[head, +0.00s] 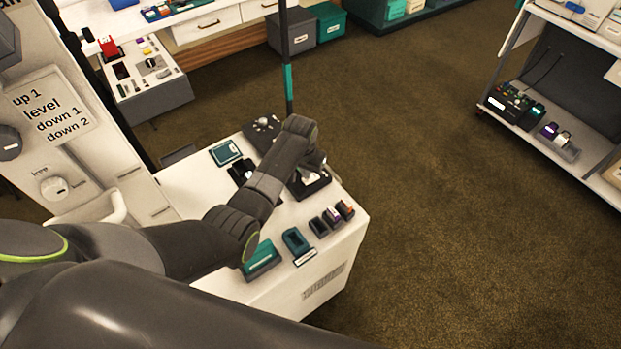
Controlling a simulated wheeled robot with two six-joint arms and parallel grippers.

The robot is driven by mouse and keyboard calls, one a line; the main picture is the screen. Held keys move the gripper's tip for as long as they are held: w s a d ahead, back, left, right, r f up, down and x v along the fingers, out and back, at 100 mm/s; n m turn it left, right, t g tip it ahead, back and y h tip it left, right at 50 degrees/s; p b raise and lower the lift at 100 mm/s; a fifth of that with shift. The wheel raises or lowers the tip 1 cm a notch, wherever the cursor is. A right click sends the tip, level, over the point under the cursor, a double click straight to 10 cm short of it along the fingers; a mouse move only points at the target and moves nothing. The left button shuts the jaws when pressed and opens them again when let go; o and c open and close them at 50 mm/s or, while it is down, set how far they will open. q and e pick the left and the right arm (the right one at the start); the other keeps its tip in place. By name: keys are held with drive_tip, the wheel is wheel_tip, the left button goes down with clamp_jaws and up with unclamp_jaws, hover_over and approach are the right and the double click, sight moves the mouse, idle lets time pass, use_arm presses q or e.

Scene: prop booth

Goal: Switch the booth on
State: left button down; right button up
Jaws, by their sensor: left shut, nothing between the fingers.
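The booth's white panel (85,135) stands at the left, with a sign (52,105) reading "up 1, level, down 1, down 2". A round white knob (54,188) sits below it, with small lettering around it. A white counter (190,185) carries several small dark and teal devices. My left arm reaches over this counter. Its gripper (311,176) points down, shut and empty, over a dark tray-like device (318,187) near the counter's right edge. The arm hides part of the counter, and I cannot tell whether the fingertips touch anything. I cannot make out which control is the power switch. My right gripper is out of view.
Teal holders (296,241) and small dark blocks (331,217) stand on the counter's near right part. A dark post with a teal band (289,82) rises behind it. A shelf cart (585,165) stands at the right. The brown carpet (450,220) between is clear.

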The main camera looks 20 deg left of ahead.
use_arm(q)
drive_tip(key=shift+f+b, duration=0.55)
drive_tip(key=shift+f, duration=0.35)
drive_tip(key=shift+r, duration=0.1)
wheel_tip(320, 180, up, 7)
drive_tip(key=p, duration=0.8)
idle(0.6)
